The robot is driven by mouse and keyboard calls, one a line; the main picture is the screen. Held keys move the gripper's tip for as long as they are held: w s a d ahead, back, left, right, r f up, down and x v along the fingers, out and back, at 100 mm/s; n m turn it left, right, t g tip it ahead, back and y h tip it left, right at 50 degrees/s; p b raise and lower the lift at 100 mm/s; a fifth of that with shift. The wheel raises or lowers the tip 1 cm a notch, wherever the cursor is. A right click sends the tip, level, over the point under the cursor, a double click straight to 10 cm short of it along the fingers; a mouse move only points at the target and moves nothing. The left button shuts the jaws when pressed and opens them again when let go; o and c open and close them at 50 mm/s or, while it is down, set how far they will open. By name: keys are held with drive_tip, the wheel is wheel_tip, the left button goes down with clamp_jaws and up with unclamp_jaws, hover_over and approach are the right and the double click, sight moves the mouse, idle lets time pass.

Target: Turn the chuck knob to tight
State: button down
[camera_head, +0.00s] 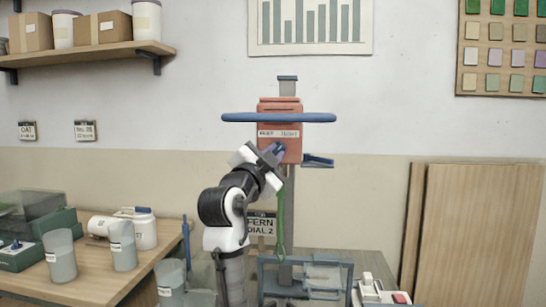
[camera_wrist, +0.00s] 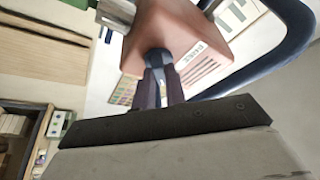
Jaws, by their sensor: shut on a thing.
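The red machine head (camera_head: 279,115) stands on a grey column, with a white label on its front and a blue bar (camera_head: 235,118) across it. The blue chuck knob (camera_wrist: 156,57) is on the face of the head, which fills the upper middle of the wrist view (camera_wrist: 185,28). My gripper (camera_head: 273,151) reaches the lower front of the head. In the wrist view, its two dark fingers (camera_wrist: 161,82) are shut on the knob from either side. They hide much of the knob, so I cannot read its setting. Part of the label (camera_wrist: 204,63) shows beside it.
A blue side lever (camera_head: 318,161) sticks out right of the head. A green cord (camera_head: 281,215) hangs below, over a blue-grey frame (camera_head: 305,277). Grey buckets (camera_head: 60,256) stand on the left table. A white box with a red part (camera_head: 378,292) is at lower right.

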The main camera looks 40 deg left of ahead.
idle(0.4)
drive_tip(key=c, duration=1.4)
unclamp_jaws()
drive_tip(key=shift+c, duration=0.2)
drive_tip(key=shift+s, duration=0.1)
drive_tip(key=b+v, duration=0.3)
drive_tip(key=v, duration=1)
drive_tip(key=shift+s, duration=0.3)
drive_tip(key=shift+d, duration=0.1)
